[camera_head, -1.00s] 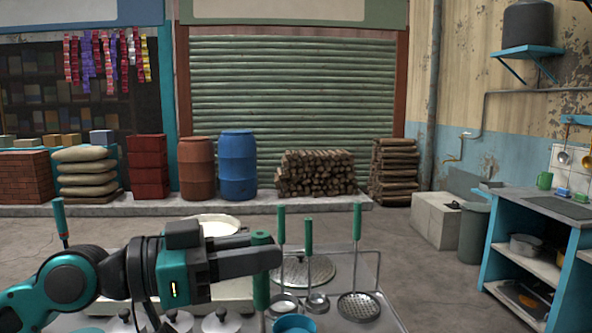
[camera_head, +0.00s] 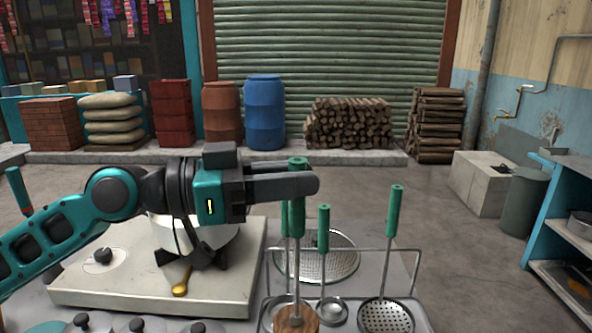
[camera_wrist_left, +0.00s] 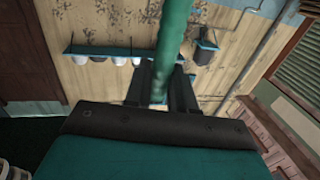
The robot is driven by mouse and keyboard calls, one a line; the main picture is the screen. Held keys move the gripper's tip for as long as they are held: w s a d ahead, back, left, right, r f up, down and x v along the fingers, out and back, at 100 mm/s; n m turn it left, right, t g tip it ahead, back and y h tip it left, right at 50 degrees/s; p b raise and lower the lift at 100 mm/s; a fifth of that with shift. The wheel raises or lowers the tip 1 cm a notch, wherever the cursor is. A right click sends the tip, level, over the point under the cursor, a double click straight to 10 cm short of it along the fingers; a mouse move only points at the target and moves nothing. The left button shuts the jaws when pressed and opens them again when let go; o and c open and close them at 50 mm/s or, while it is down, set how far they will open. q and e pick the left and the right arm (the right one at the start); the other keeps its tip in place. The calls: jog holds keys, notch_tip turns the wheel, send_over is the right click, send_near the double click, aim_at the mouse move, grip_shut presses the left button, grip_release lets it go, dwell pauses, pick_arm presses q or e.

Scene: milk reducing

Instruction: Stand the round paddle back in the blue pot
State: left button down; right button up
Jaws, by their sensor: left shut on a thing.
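My left gripper (camera_head: 298,184) is shut on the green handle (camera_head: 298,216) of the round paddle. The paddle hangs close to upright, with a thin shaft running down to a round brown wooden end (camera_head: 297,318) at the bottom edge of the head view. In the left wrist view the green handle (camera_wrist_left: 175,45) stands between the two dark fingers (camera_wrist_left: 160,92). I cannot make out the blue pot in the current views. My right gripper is not in view.
A wire rack (camera_head: 408,275) holds green-handled utensils, among them a perforated skimmer (camera_head: 386,317) and a small ladle (camera_head: 333,312), close right of the paddle. A stove top (camera_head: 90,288) with a pale pan (camera_head: 165,232) lies left. Lids with dark knobs (camera_head: 136,325) line the front.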

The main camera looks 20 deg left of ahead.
aim_at(295, 246)
pick_arm(q)
jog(key=shift+s+f+b, duration=0.15)
jog(key=shift+f+b, duration=0.35)
jog(key=shift+f, duration=0.25)
jog(key=shift+f+b, duration=0.3)
jog(key=shift+f, duration=0.05)
notch_tip(295, 246, down, 2)
jog(key=shift+b, duration=0.75)
notch_tip(295, 246, down, 2)
jog(key=shift+f+b, duration=0.1)
jog(key=shift+b, duration=0.9)
jog(key=shift+f+b, duration=0.9)
jog(key=shift+b, duration=0.1)
jog(key=shift+f+b, duration=0.65)
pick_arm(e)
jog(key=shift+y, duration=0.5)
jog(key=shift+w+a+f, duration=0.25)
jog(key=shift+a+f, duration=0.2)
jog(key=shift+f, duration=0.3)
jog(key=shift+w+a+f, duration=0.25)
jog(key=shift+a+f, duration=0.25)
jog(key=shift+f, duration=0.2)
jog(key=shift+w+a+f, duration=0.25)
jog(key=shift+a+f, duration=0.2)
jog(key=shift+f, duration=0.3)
pick_arm(q)
jog(key=c, duration=0.9)
grip_release()
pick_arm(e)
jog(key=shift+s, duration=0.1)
